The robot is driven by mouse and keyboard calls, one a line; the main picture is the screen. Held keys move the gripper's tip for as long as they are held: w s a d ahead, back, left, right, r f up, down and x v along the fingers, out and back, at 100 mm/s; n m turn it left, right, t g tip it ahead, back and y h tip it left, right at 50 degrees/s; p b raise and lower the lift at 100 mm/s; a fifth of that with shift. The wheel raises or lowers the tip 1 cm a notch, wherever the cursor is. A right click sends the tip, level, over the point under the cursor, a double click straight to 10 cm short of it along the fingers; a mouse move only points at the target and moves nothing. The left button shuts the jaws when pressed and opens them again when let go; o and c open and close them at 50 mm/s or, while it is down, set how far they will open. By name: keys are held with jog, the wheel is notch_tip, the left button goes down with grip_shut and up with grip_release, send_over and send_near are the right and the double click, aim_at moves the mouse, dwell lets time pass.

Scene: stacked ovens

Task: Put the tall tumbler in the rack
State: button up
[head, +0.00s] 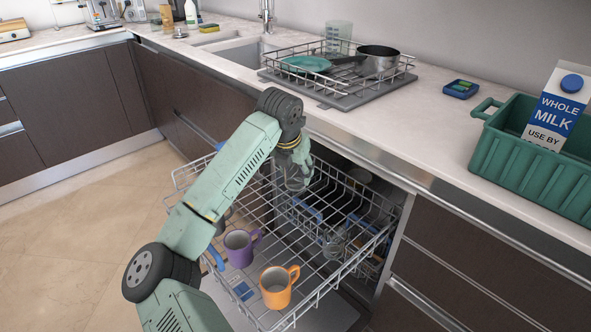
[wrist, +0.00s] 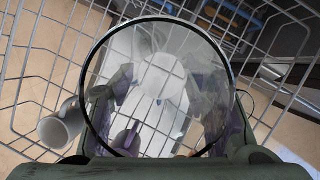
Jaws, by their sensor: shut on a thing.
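My gripper (head: 297,158) is over the pulled-out dishwasher rack (head: 318,297), shut on a clear glass tumbler (head: 297,178). In the wrist view the tumbler's dark round rim (wrist: 232,100) fills the middle, and the fingers show blurred through its glass. The rack's wires (wrist: 38,62) lie beyond it. I cannot tell whether the tumbler's base touches the rack. A purple mug (head: 239,252) and an orange mug (head: 275,291) stand in the near part of the rack. A grey mug (wrist: 62,125) shows at the left in the wrist view.
More clear glassware (head: 336,246) shows lower down through the wires. A green crate (head: 530,170) with a milk carton (head: 555,110) stands at right.

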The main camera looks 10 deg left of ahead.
jog(key=shift+f+b, duration=4.25)
jog(key=shift+f, duration=2.9)
jog(key=o, duration=1.6)
jog(key=shift+r, duration=0.1)
